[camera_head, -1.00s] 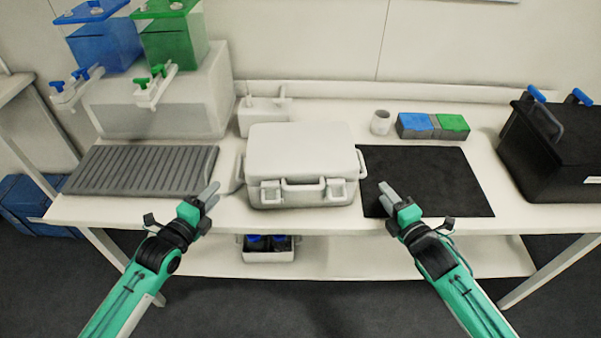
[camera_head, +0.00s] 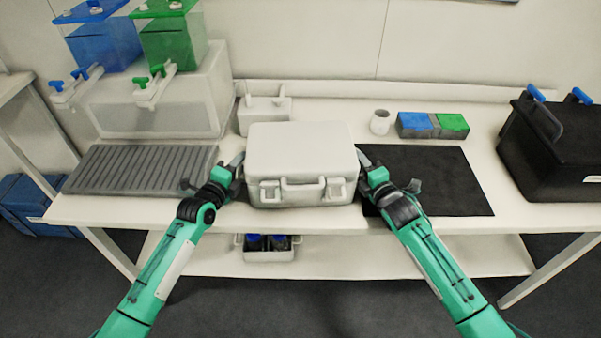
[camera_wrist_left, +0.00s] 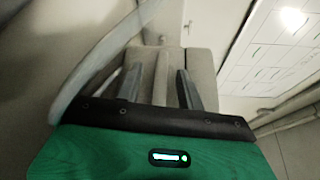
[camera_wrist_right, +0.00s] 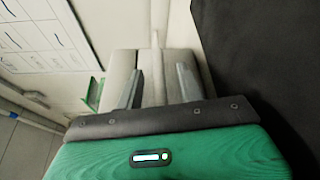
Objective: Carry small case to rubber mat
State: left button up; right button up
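The small case (camera_head: 300,152) is pale grey with a front handle and two latches. It sits shut and level on the bench, with its right end beside the flat black rubber mat (camera_head: 440,185). My left gripper (camera_head: 238,161) is at the case's left end, its fingers (camera_wrist_left: 158,90) open on either side of the side handle. My right gripper (camera_head: 366,160) is at the right end, its fingers (camera_wrist_right: 158,88) also open around the side handle. The side handles are mostly hidden by the grippers in the head view.
A grey ribbed mat (camera_head: 140,170) lies left of the case. A white cup (camera_head: 380,122) and a blue and green block (camera_head: 432,126) stand behind the black mat. A black box (camera_head: 560,150) stands at the right. The black mat is clear apart from my right arm above its edge.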

pick_arm(q)
jog(key=shift+c, duration=0.2)
pick_arm(e)
jog(key=shift+c, duration=0.2)
pick_arm(q)
grip_shut()
pick_arm(e)
grip_shut()
jog(key=shift+f, duration=0.1)
dwell(0.6)
